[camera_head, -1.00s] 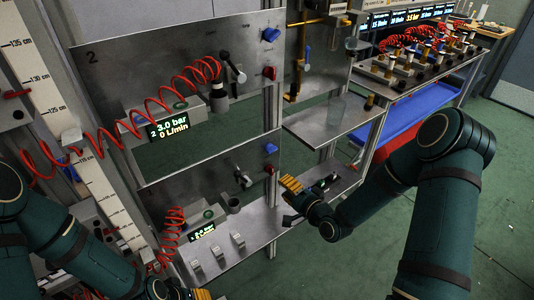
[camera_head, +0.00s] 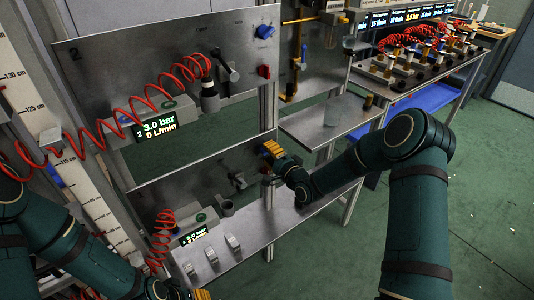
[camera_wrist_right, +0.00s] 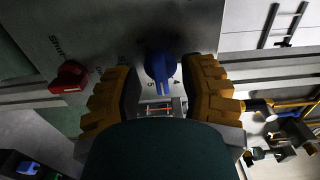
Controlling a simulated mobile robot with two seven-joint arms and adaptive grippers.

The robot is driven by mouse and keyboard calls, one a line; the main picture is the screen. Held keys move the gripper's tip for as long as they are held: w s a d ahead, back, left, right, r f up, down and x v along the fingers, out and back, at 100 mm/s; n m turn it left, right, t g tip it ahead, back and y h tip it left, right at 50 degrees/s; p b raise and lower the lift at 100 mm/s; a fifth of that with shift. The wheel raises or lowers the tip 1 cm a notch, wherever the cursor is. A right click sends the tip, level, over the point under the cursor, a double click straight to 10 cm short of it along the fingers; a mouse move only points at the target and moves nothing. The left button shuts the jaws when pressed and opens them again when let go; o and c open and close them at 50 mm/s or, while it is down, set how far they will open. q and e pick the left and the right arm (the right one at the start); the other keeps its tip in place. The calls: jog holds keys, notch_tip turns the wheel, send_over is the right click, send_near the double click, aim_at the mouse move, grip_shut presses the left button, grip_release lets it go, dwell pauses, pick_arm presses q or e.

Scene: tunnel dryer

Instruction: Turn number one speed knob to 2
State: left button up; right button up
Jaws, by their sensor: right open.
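The number one speed knob is a blue knob (camera_wrist_right: 160,70) on the lower metal panel (camera_head: 185,185). In the right wrist view it sits between the two yellow fingers of my open right gripper (camera_wrist_right: 168,88), with no clear contact visible. Its white mark points down in that view, near a digit that looks like 5. In the head view my right gripper (camera_head: 272,149) is at the panel's right edge and mostly hides the knob. My left gripper (camera_head: 201,294) barely shows at the bottom edge; its jaws are cut off.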

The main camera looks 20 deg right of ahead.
jog(key=shift+w+a, duration=0.2)
jog(key=shift+w, duration=0.35)
grip_shut()
